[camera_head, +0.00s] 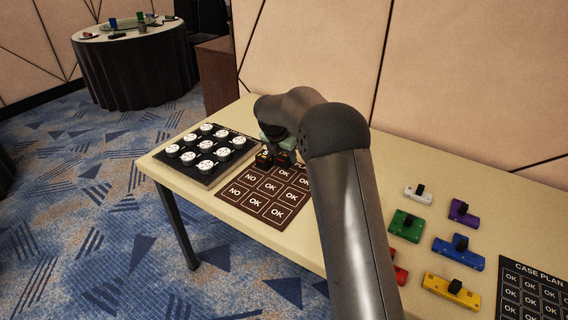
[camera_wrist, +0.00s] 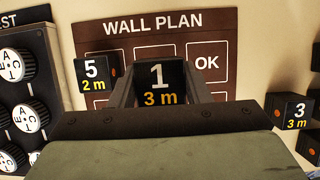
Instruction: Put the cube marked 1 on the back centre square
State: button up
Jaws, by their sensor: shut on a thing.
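The cube marked 1 (camera_wrist: 160,82) is black with "3 m" in yellow. My gripper (camera_wrist: 160,98) is shut on it, a finger on each side. The brown wall plan board (camera_wrist: 127,60) lies behind it in the wrist view. The cube hides much of the board's centre column; I cannot tell the gap beneath it. In the head view the held cube (camera_head: 284,157) and my gripper (camera_head: 279,148) are over the board's back edge, near the back centre square (camera_head: 285,173). The cube marked 5 (camera_wrist: 92,75) is on the back left square.
The cube marked 3 (camera_wrist: 294,111) stands right of the board. A dark tray of white dials (camera_head: 205,152) stands to the left. Coloured blocks (camera_head: 458,247) and a case plan board (camera_head: 535,290) lie at right. My arm hides the table's middle.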

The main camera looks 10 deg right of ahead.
aim_at(284, 163)
jog(key=shift+w+f, duration=0.65)
jog(key=shift+f, duration=1.6)
jog(key=shift+f, duration=0.15)
jog(key=o, duration=1)
